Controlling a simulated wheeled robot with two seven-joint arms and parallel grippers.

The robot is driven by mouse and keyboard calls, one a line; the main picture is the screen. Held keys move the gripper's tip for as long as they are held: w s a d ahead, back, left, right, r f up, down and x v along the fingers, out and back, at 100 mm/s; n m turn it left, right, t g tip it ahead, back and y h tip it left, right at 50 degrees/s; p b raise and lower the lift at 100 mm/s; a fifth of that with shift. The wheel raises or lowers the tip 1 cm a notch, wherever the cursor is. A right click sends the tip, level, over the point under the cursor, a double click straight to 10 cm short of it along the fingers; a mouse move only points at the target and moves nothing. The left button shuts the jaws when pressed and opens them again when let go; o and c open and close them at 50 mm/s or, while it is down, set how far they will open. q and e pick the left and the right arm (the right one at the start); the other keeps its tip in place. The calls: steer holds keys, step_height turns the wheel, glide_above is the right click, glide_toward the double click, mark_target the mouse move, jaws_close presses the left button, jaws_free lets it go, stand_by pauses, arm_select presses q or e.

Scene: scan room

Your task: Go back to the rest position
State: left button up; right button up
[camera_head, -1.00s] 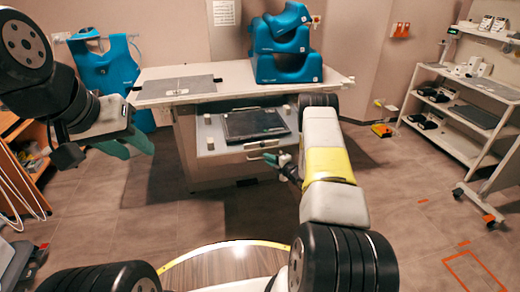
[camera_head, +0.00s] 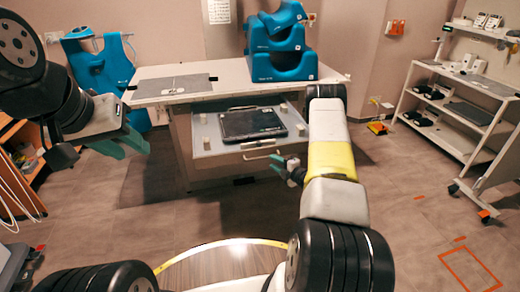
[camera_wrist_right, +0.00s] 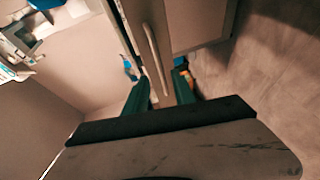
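My left gripper (camera_head: 130,148) hangs at the left, in front of the table, with its green fingers spread and nothing between them. My right gripper (camera_head: 283,163) is partly hidden by my own right arm. It is just to the right of the drawer handle (camera_head: 262,154). In the right wrist view, its two green fingers (camera_wrist_right: 160,92) stand apart with a gap between them. The pale handle bar shows beyond them, and no grip on it is visible. The drawer (camera_head: 215,150) is pulled out and holds a flat black panel (camera_head: 252,124).
The table (camera_head: 225,84) carries a grey mat (camera_head: 173,86) and stacked blue supports (camera_head: 281,66). A blue vest (camera_head: 97,62) hangs behind at the left. A wheeled shelf (camera_head: 440,140) stands at the right. The floor between shelf and table is mostly clear.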

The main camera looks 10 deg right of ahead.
steer(key=shift+s+d, duration=0.15)
steer(key=shift+s, duration=0.2)
steer(key=shift+r, duration=0.1)
